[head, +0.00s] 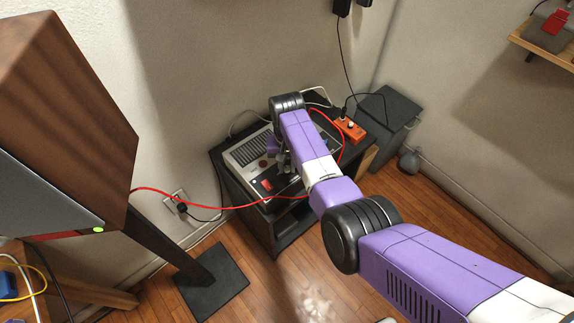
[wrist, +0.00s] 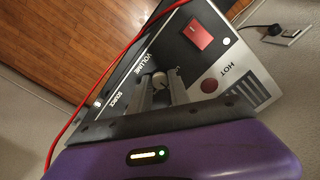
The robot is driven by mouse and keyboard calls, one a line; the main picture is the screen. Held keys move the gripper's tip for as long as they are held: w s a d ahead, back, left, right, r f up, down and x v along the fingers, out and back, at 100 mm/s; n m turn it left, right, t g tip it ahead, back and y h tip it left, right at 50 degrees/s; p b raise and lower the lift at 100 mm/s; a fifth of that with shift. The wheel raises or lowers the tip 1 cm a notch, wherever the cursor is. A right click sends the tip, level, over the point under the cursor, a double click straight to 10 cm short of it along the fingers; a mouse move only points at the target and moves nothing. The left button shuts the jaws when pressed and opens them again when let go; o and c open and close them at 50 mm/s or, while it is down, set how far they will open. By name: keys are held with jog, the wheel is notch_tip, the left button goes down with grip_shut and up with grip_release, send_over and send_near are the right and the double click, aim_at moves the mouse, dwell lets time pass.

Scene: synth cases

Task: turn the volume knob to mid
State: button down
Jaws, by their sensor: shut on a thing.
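The silver-and-black amplifier unit (head: 243,155) sits on a black stand, its dark control panel facing up. In the wrist view, the panel (wrist: 168,50) carries the printed words VOLUME and SOURCE. The round grey volume knob (wrist: 158,79) is between the fingertips of my gripper (wrist: 160,84), which is shut on it. Its pointer mark is too small to read. In the head view, my gripper (head: 284,162) reaches down onto the panel, and my arm hides the volume knob.
A red rocker switch (wrist: 199,37) and a dark red round spot (wrist: 209,86) by the word HOT are close to my fingers. A red cable (head: 235,206) crosses the stand's front. An orange box (head: 350,129) is at the right. A large wooden speaker (head: 65,120) stands left.

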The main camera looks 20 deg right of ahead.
aim_at(287, 168)
jog(key=c, duration=1.2)
grip_release()
jog(key=shift+r, duration=0.1)
notch_tip(287, 168, up, 8)
jog(key=shift+f+p, duration=0.15)
jog(key=shift+p, duration=0.2)
